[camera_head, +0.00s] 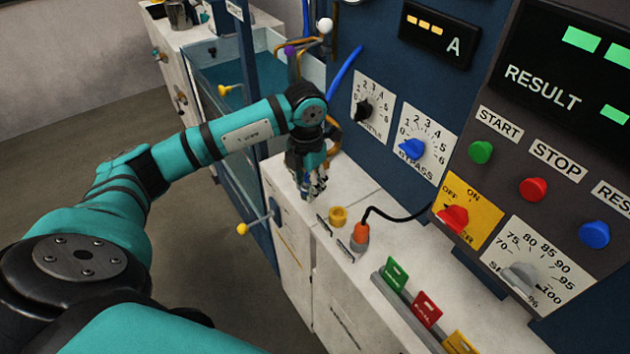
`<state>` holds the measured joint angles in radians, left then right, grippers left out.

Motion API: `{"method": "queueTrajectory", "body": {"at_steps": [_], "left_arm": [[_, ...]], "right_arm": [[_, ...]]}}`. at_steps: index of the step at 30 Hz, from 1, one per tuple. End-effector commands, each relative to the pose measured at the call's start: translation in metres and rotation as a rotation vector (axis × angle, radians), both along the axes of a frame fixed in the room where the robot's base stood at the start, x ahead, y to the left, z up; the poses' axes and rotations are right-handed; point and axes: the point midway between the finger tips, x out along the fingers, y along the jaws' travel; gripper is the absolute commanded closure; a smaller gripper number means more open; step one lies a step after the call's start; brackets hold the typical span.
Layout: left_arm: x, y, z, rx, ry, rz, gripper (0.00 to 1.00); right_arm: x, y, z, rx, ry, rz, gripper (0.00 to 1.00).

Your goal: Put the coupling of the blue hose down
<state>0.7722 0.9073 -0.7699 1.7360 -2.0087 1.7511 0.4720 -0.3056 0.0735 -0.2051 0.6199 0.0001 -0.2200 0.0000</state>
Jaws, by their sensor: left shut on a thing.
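My left gripper (315,193) points down just above the white counter top, left of a small yellow ring. It is shut on the coupling of the blue hose, which is largely hidden between the fingers and behind the wrist. The blue hose (344,66) shows as a short curved length against the dark blue panel, behind my wrist joint; its lower run is hidden. My right gripper is not in view.
The yellow ring (338,216) and an orange plug (361,237) with a black cable stand on the counter (385,240). A rack with a green card (395,274) and a red card (427,308) lies nearer. The control panel (375,60) rises behind. A water tank (215,72) is further back.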

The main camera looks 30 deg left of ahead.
Motion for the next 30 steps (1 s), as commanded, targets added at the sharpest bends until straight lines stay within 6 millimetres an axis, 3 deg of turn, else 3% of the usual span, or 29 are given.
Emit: {"method": "queueTrajectory", "body": {"at_steps": [3, 7, 11, 18, 29, 30], "left_arm": [[0.023, 0.002, 0.000, -0.001, 0.000, 0.002, 1.00], [0.035, 0.004, -0.003, -0.001, 0.000, 0.001, 1.00], [0.037, 0.005, -0.008, 0.000, 0.002, -0.001, 1.00], [0.036, 0.004, -0.037, 0.000, 0.003, -0.001, 1.00], [0.037, 0.005, -0.044, 0.001, 0.000, -0.001, 1.00], [0.037, 0.005, -0.043, 0.001, 0.000, -0.001, 0.67]], "right_arm": [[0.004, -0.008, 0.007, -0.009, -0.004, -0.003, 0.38], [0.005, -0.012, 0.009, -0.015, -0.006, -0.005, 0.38], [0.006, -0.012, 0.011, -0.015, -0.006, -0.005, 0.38], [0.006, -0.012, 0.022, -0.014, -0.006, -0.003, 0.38], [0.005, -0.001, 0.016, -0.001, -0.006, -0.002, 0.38], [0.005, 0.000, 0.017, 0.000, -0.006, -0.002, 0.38]]}}
